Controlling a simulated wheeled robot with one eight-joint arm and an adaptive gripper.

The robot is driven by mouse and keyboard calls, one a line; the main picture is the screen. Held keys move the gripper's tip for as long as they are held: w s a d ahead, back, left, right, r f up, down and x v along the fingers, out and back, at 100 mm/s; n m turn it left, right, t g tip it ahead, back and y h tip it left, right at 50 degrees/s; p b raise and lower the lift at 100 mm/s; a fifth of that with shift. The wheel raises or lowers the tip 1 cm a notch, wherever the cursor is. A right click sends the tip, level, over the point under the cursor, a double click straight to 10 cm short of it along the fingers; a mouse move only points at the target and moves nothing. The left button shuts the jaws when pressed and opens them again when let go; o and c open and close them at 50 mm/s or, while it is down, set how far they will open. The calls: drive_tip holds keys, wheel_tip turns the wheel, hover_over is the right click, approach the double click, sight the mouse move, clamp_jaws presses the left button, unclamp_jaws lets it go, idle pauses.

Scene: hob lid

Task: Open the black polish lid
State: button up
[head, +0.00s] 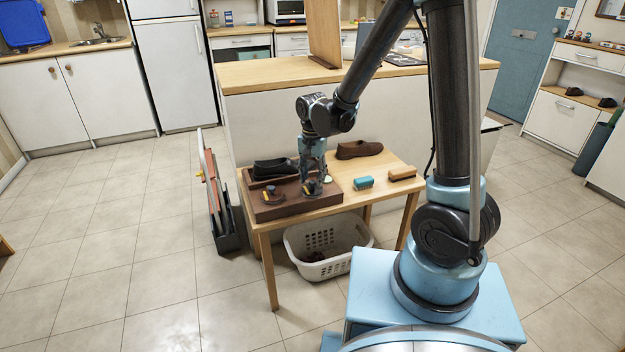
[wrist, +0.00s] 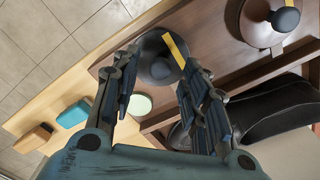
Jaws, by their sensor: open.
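The black polish lid (wrist: 151,47) is a dark round lid with a dark knob and a yellow strip across its edge in the wrist view. It sits on the brown wooden box (wrist: 110,66). My gripper (wrist: 160,72) is open, with its two fingers on either side of the lid's near part; I cannot tell whether they touch it. In the head view my gripper (head: 313,182) points down over the right side of the box (head: 285,210) and hides much of the black lid. A brown polish lid (wrist: 262,27) with a black knob is to the right in the wrist view.
A black shoe (head: 273,168) lies behind the lids. A brown shoe (head: 358,150), blue brush (head: 364,183) and brown brush (head: 402,173) are on the table (head: 340,203). A pale green disc (wrist: 140,105) lies close to my fingers. A white basket (head: 325,262) is below.

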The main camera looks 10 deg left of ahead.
drive_tip(key=shift+f, duration=0.55)
clamp_jaws()
